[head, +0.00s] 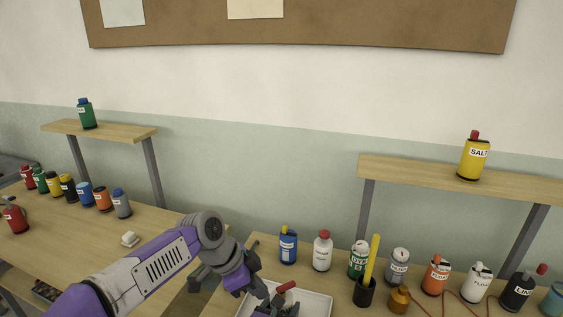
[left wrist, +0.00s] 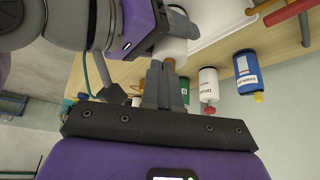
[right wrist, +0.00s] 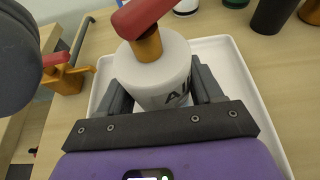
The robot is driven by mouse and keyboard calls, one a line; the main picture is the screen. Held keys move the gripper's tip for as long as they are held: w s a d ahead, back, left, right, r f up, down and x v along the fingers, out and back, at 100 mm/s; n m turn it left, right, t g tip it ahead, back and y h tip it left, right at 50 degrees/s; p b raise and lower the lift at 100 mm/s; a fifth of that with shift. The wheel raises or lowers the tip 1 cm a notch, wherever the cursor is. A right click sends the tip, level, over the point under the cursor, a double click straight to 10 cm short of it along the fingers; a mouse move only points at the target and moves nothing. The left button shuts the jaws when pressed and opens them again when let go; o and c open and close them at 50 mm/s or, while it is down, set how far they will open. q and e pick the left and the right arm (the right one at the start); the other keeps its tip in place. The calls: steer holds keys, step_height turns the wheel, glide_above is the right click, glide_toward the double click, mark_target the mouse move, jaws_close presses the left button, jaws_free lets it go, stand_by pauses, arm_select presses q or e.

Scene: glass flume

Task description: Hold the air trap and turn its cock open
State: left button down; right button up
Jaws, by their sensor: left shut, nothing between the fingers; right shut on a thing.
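The air trap (right wrist: 155,80) is a white cylinder with part of a dark label, in the right wrist view. My right gripper (right wrist: 162,92) is shut on its sides. On top is the cock, with a brass neck (right wrist: 148,46) and a red handle (right wrist: 142,14) slanting to the upper right. The red handle also shows in the head view (head: 287,286). My left gripper (left wrist: 163,85) is shut and empty; in its wrist view its fingertips are close to the trap's top (left wrist: 172,48). I cannot tell whether they touch the cock, or whether the trap rests on the tray.
The white tray (head: 318,301) lies under the trap. Several bottles stand behind it, including a blue one (head: 288,246) and a white one (head: 322,252). A dark cup (head: 364,293) holds a yellow stick. A brass valve (right wrist: 66,82) is left of the tray in the right wrist view.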

arm_select(q)
step_height(320, 180, up, 4)
steer(key=shift+r, duration=0.15)
stand_by(0.4)
arm_select(e)
steer(key=o, duration=1.2)
